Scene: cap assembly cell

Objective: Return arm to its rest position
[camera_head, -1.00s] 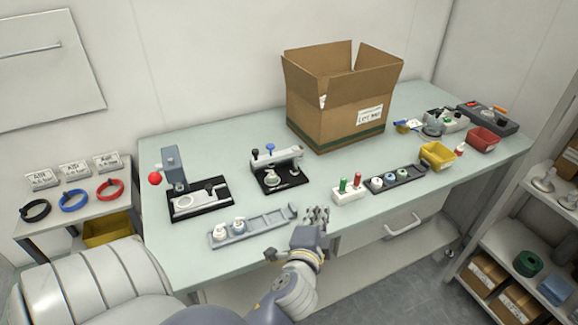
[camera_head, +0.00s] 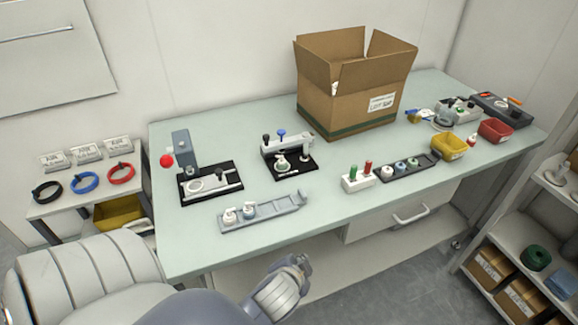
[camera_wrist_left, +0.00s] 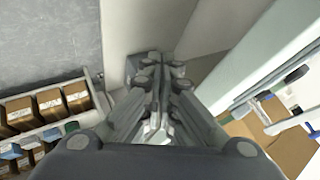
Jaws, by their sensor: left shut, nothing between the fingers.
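My left gripper (camera_wrist_left: 155,68) fills the middle of the left wrist view, its fingers together with nothing between them. In the head view, my left arm comes up from the bottom edge. Its end (camera_head: 297,264) is in front of the table's near edge, over the floor, clear of the tabletop. The fingers are hard to make out there. My right gripper is not in view.
The green table (camera_head: 330,205) carries a grey tray (camera_head: 280,208) with white pieces, two black-based fixtures, an open carton (camera_head: 350,112), and red and yellow bins. A shelf (camera_head: 490,240) stands at right, a side stand with coloured rings at left.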

